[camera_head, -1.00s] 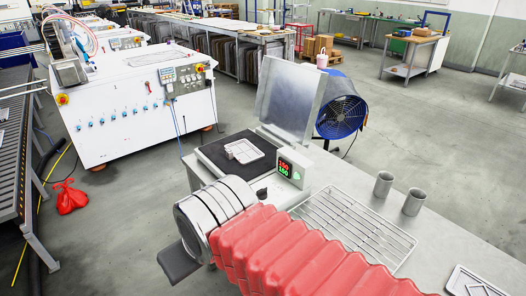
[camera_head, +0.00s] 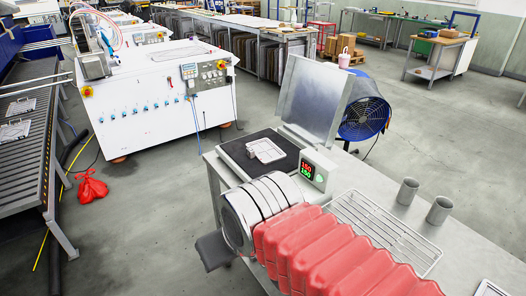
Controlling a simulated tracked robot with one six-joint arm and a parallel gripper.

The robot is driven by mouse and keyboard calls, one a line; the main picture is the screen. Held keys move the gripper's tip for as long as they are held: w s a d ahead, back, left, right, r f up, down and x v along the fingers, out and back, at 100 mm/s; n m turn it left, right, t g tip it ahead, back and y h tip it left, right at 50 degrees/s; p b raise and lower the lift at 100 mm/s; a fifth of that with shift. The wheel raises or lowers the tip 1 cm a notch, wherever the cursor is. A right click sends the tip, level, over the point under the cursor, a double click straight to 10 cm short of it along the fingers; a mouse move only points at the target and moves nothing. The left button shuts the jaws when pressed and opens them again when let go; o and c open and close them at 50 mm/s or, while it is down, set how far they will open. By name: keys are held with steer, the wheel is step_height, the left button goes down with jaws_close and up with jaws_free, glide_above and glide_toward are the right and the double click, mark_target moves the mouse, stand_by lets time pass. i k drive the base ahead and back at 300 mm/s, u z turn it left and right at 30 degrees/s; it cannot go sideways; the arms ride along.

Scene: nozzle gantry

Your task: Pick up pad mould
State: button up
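A pale, shallow rectangular mould (camera_head: 265,151) lies on a black plate (camera_head: 236,155) on the metal table, next to a box with a red and green display. Two similar pale moulds, one farther (camera_head: 20,106) and one nearer (camera_head: 14,131), lie on the grey roller conveyor (camera_head: 33,152) at the left. Another pale piece (camera_head: 492,289) is cut off at the lower right. I cannot tell which is the pad mould. Of my gripper (camera_head: 213,250), only a dark part shows beyond my silver wrist, left of the table; its fingers are hidden. No mould is seen at it.
The metal table (camera_head: 420,232) also bears the display box (camera_head: 318,170), a wire rack (camera_head: 385,228) and two metal cups (camera_head: 407,190) (camera_head: 439,209). An upright metal sheet (camera_head: 312,100) and a blue fan (camera_head: 364,108) stand behind. A red bag (camera_head: 91,187) lies on open floor.

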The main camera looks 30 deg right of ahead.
mark_target(264, 150)
steer(key=u, duration=0.05)
steer(key=i, duration=1)
steer(key=z, duration=0.1)
